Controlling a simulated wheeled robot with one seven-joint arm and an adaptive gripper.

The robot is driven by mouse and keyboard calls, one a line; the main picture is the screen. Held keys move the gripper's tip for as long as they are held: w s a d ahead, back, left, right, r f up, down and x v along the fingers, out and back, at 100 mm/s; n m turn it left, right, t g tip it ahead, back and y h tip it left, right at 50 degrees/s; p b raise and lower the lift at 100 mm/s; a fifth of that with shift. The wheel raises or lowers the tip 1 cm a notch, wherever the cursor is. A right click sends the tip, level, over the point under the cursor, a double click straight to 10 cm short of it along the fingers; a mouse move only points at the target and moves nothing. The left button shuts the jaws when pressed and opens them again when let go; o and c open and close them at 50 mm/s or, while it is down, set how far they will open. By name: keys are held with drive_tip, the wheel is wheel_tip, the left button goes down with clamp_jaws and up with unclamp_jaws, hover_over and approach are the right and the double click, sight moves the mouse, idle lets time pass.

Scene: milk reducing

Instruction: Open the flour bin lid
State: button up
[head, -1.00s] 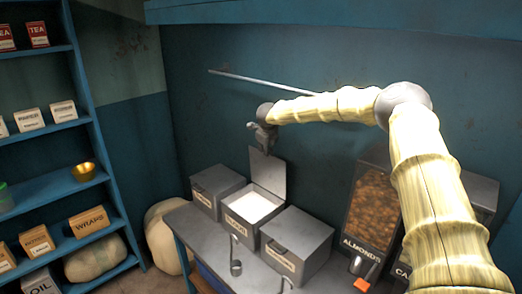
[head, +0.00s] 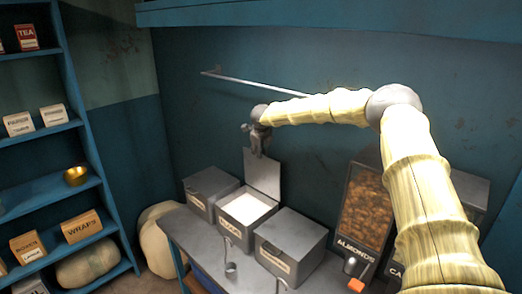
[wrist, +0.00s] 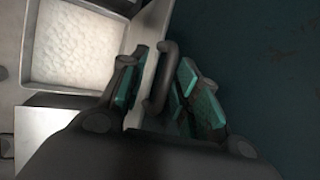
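The flour bin (head: 236,232) is the middle grey bin on the table, full of white powder. Its label is too blurred to read surely. Its lid (head: 263,176) stands raised, almost upright, at the back of the bin. My gripper (head: 258,150) is at the lid's top edge. In the wrist view my gripper (wrist: 170,95) has its teal-padded fingers spread, one on each side of the dark lid handle (wrist: 163,72). The handle lies between the fingers, with gaps showing. The white powder (wrist: 80,40) shows at upper left there.
Closed grey bins stand left (head: 208,187) and right (head: 292,238) of the open bin. An almond dispenser (head: 365,205) is further right. A metal rail (head: 255,83) runs along the wall above the lid. A blue shelf (head: 90,190) stands at left.

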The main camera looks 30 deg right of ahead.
drive_tip(key=v, duration=1.1)
drive_tip(key=shift+s+r, duration=0.2)
drive_tip(key=shift+r, duration=0.1)
